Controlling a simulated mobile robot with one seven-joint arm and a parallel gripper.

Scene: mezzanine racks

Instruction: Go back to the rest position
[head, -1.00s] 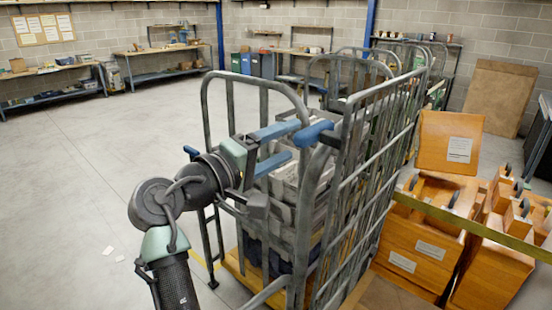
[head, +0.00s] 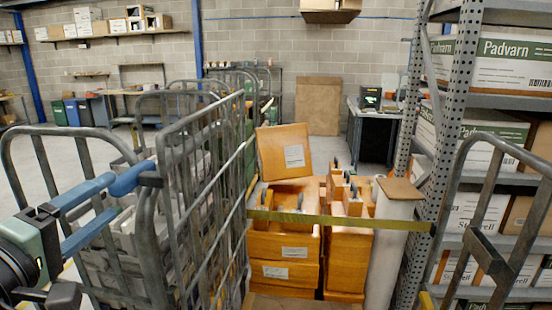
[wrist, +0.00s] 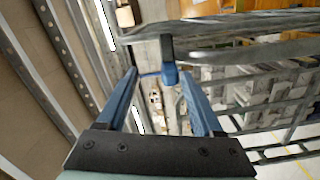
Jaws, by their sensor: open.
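My gripper (head: 120,196) is at the left of the head view, its two blue fingers parted and pointing at the near upright of a grey wire cage trolley (head: 172,215). A short blue handle with a black bracket (head: 132,178) sits on that upright, right by the fingertips. In the wrist view my gripper (wrist: 162,80) is open, and the blue handle (wrist: 170,74) shows between or just beyond the fingertips. I cannot tell whether a finger touches it. Nothing is seen held.
Grey crates (head: 110,215) fill the trolley. Wooden drawer boxes (head: 285,240) stand right of it behind a yellow-green strap (head: 340,220). A perforated rack (head: 440,120) with cartons and another tubular frame (head: 480,215) close the right side. Open floor (head: 35,180) shows beyond the trolley at left.

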